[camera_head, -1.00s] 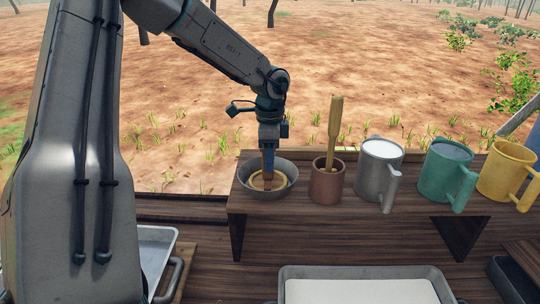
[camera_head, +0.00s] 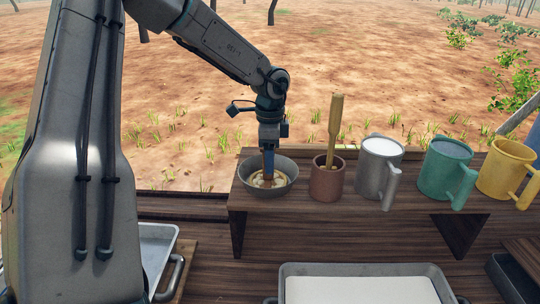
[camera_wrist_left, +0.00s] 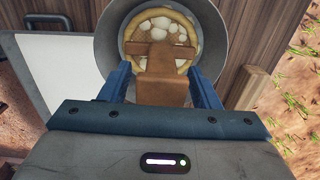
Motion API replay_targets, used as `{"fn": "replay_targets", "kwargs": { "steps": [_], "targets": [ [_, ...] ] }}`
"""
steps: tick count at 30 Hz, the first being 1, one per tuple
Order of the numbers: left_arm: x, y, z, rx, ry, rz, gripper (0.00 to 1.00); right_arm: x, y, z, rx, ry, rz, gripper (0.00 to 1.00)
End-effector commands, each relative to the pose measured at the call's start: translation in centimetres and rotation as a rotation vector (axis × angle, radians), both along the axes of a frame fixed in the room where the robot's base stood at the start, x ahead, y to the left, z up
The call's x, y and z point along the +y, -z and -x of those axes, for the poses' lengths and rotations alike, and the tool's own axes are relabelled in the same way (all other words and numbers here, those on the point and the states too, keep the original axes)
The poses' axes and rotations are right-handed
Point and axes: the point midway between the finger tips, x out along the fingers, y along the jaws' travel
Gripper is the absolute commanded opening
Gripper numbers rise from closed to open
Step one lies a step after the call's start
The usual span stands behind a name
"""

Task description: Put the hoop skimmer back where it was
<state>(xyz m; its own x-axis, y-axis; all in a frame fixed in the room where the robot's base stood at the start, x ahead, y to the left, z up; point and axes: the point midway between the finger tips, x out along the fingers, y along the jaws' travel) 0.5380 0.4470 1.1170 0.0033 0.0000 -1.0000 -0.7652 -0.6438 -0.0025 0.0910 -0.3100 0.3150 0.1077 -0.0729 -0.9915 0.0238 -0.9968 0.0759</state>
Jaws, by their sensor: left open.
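The hoop skimmer (camera_wrist_left: 185,67) is a tan ring with a brown wooden grip. It lies in the grey metal bowl (camera_head: 245,177), with pale lumps or froth showing inside the ring. In the left wrist view, the bowl (camera_wrist_left: 103,40) surrounds the hoop. My left gripper (camera_head: 268,173) points down into the bowl. In the left wrist view, its blue fingers (camera_wrist_left: 163,85) stand open on either side of the brown grip, which lies between them; I cannot tell if they touch it. My right gripper is not in view.
The bowl stands at the left end of a raised wooden shelf. To its right are a brown cup (camera_head: 327,184) holding a wooden tool, a grey mug (camera_head: 377,175), a green mug (camera_head: 440,178) and a yellow mug (camera_head: 500,175). A metal tray (camera_head: 360,270) lies below.

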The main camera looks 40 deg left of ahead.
Motion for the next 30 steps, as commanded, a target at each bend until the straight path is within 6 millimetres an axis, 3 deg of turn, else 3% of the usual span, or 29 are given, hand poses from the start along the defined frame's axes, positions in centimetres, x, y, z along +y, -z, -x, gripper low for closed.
{"fn": "replay_targets", "kwargs": {
  "steps": [8, 10, 13, 18, 30],
  "targets": [
    [0.0, -5.7, -0.1, -0.007, -0.001, -0.003, 0.56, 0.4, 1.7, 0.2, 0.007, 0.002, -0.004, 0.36],
    [0.0, -8.1, 0.0, -0.004, -0.001, -0.002, 0.56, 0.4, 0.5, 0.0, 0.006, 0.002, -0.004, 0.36],
    [0.0, -10.2, 0.0, -0.001, -0.001, -0.001, 0.56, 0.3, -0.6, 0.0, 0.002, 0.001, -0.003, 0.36],
    [0.0, -11.6, 0.1, 0.001, -0.001, 0.0, 0.56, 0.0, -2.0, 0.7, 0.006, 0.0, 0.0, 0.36],
    [0.0, -12.0, 0.0, 0.001, -0.001, -0.001, 0.56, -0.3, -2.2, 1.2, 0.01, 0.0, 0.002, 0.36]
  ]
}}
